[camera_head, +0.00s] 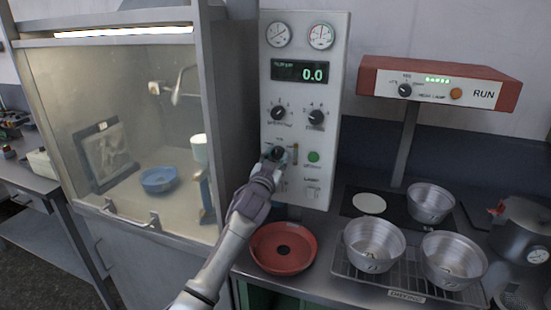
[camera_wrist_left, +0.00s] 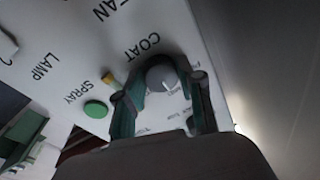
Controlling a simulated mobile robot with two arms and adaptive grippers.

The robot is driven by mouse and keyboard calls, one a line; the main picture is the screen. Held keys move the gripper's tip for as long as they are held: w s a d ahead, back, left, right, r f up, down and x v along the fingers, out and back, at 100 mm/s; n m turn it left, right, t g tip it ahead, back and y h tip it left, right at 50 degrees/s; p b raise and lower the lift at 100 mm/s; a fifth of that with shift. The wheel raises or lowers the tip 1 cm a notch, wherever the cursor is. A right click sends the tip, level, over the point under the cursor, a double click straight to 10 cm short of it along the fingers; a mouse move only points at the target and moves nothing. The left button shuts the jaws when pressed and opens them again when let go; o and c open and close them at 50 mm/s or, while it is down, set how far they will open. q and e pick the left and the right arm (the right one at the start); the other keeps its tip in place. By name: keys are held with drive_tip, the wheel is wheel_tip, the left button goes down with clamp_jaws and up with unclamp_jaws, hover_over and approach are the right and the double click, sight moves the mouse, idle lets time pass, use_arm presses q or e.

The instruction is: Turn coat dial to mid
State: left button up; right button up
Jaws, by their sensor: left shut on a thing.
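The coat dial (camera_wrist_left: 163,76) is a round grey knob on the white control panel (camera_head: 330,75), just below the word COAT in the left wrist view. My left gripper (camera_wrist_left: 163,97) reaches the panel from below, its two fingers on either side of the knob and shut on it. In the head view my left gripper (camera_head: 272,160) covers much of the dial. Small print around the dial is partly hidden by the fingers, and the dial's setting is too small to read. My right gripper is not in view.
A green SPRAY button (camera_head: 314,157) sits right of the dial, with two black knobs above. A glass-fronted booth (camera_head: 120,110) stands left. Below are a red round dish (camera_head: 283,262) and metal pans (camera_head: 374,240) on a drying rack.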

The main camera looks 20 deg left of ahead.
use_arm(q)
drive_tip(key=o, duration=1.1)
drive_tip(key=shift+o, duration=0.2)
drive_tip(key=s+f, duration=0.1)
drive_tip(key=s, duration=1.1)
drive_tip(key=shift+d+f, duration=0.15)
drive_tip(key=shift+f, duration=0.05)
